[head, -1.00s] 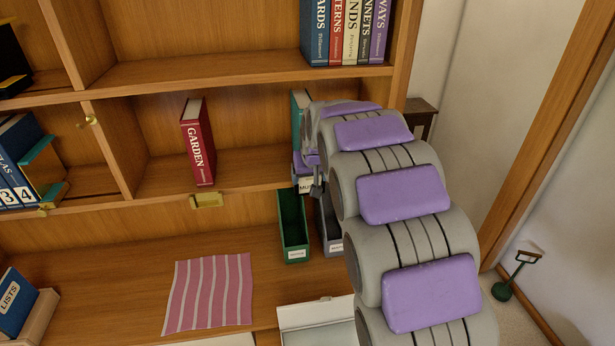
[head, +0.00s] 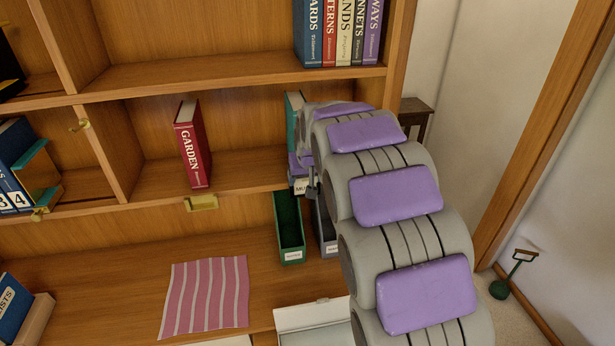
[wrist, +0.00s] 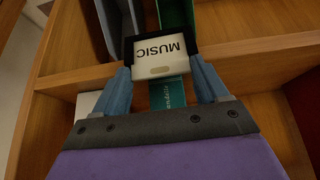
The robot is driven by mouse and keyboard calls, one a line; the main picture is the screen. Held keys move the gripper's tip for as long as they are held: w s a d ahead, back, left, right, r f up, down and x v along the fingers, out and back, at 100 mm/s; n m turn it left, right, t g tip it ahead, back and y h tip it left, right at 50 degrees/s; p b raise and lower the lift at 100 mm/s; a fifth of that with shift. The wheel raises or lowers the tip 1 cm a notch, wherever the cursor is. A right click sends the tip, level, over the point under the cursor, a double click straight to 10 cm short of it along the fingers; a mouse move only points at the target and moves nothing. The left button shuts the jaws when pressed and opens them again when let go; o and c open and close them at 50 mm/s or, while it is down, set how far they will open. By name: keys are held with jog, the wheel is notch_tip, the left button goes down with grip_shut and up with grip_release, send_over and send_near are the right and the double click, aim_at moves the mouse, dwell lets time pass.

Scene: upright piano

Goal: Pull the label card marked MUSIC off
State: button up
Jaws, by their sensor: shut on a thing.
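The label card marked MUSIC (wrist: 160,55) is white with black letters, upside down in the wrist view. It sits in a dark holder (wrist: 186,68) at the shelf's front edge. In the head view my gripper (head: 312,185) is mostly hidden behind my arm. I cannot tell whether the card has shifted in its holder.
A teal book (head: 293,120) stands on the shelf above the card. A green bin (head: 289,228) and a grey bin (head: 324,230) stand just below it. A red GARDEN book (head: 192,145) stands to the left. A striped cloth (head: 205,295) lies on the desk surface.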

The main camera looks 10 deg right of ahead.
jog(key=shift+a+r, duration=0.1)
jog(key=shift+w+a+r+p, duration=0.15)
jog(key=shift+r+p, duration=0.7)
jog(key=shift+r, duration=1.1)
jog(key=shift+r, duration=0.15)
jog(key=shift+r, duration=0.1)
jog(key=shift+r, duration=0.15)
